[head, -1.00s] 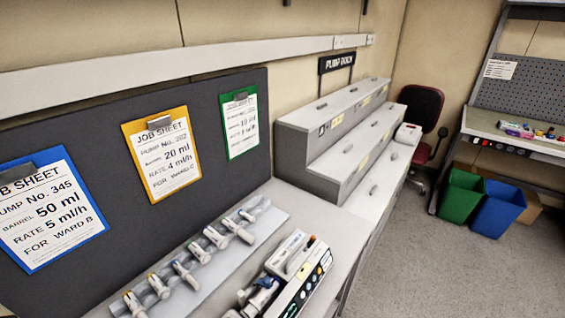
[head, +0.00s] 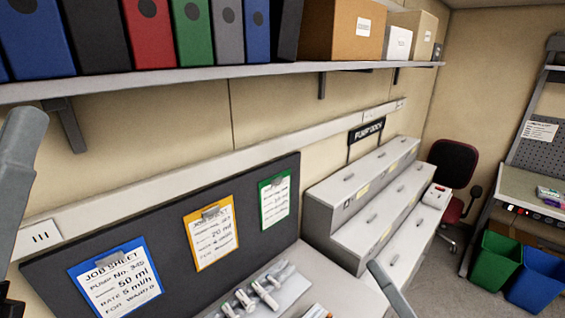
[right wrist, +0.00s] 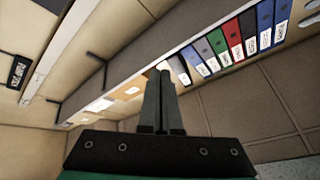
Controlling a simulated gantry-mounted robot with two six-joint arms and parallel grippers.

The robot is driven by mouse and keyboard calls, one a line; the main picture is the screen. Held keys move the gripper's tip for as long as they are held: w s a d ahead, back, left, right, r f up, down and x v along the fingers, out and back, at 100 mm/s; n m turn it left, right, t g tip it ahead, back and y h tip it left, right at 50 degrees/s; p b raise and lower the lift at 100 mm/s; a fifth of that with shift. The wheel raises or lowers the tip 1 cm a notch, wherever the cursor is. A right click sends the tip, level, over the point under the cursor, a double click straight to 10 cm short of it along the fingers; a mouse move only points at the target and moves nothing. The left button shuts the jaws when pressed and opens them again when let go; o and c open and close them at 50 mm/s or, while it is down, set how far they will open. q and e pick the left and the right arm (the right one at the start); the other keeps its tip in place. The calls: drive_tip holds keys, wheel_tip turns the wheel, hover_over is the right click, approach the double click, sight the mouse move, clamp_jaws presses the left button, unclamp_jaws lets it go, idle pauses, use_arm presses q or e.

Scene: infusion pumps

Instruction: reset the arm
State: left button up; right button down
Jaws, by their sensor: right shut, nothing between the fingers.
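My right gripper shows in the right wrist view (right wrist: 163,80) with its two dark fingers together and nothing between them. In the head view its narrow grey tip (head: 386,284) rises from the bottom edge, in front of the grey bench. Part of my left arm shows as a grey link at the left edge of the head view. I cannot make out a left gripper there.
A wall shelf (head: 270,70) holds several binders and boxes. Below it stands a dark board (head: 165,222) with a blue, a yellow and a green job sheet. The stepped pump dock (head: 345,192) is to the right. Green (head: 500,262) and blue (head: 537,281) bins stand on the floor.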

drive_tip(key=s+a+r+n+t+p, duration=0.1)
drive_tip(key=s+r+n+p, duration=0.15)
drive_tip(key=r, duration=0.85)
drive_tip(key=s+a+r+n+t+y+p, duration=0.1)
drive_tip(key=s+r+n+p, duration=0.2)
drive_tip(key=r, duration=0.7)
drive_tip(key=s+a+r+n+t+p, duration=0.1)
drive_tip(key=r+n+p, duration=0.25)
drive_tip(key=r, duration=0.75)
use_arm(q)
wheel_tip(320, 180, up, 12)
use_arm(e)
drive_tip(key=s+d+r+m+t+h, duration=0.2)
drive_tip(key=d+h, duration=0.4)
drive_tip(key=h, duration=0.5)
drive_tip(key=r+m+t, duration=0.1)
drive_tip(key=m+t, duration=0.1)
drive_tip(key=shift+s+d+r+m+t, duration=0.25)
drive_tip(key=shift+s+d+m+t, duration=0.05)
drive_tip(key=shift+d+m, duration=0.1)
use_arm(q)
drive_tip(key=shift+r, duration=0.1)
wheel_tip(320, 180, down, 33)
drive_tip(key=b, duration=3.2)
drive_tip(key=shift+b, duration=0.4)
use_arm(e)
wheel_tip(320, 180, down, 33)
drive_tip(key=shift+f, duration=0.15)
